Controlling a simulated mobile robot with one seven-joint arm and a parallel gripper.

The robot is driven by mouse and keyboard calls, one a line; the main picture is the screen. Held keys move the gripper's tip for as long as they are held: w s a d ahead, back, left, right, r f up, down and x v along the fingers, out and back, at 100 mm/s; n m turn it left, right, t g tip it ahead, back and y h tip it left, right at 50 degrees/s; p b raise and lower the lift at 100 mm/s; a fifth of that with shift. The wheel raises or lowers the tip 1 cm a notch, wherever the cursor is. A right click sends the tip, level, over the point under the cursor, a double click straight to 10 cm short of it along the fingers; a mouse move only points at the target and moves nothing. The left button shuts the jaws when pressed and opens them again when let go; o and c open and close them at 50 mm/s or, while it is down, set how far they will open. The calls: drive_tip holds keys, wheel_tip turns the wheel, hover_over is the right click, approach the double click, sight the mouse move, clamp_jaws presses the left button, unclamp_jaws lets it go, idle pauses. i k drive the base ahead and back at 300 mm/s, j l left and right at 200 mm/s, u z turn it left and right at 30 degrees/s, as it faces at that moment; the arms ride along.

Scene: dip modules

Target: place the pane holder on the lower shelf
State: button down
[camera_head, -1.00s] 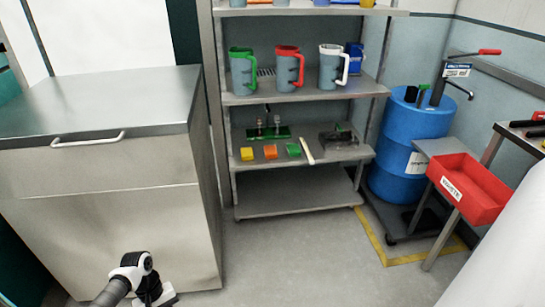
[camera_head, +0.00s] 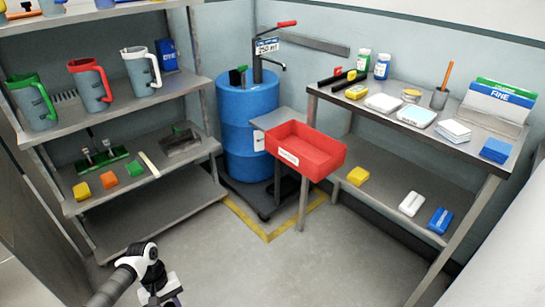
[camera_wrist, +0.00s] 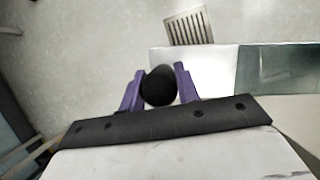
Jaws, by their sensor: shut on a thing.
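My gripper (camera_head: 162,294) is at the bottom left of the head view, low over the floor and in front of the rack. In the wrist view its purple fingers (camera_wrist: 160,68) are shut on a round black thing (camera_wrist: 158,88). The right-hand table has a lower shelf (camera_head: 388,192) bearing a yellow block, a white one and a blue one. The rack's bottom shelf (camera_head: 165,215) is bare.
A red bin (camera_head: 308,150) juts out beside the blue drum (camera_head: 248,120), between rack and table. Jugs and small blocks stand on the upper rack shelves. The table top (camera_head: 345,105) is crowded. The floor (camera_head: 300,260) in the middle is clear.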

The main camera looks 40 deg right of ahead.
sight(397, 187)
drive_tip(key=z, duration=1.15)
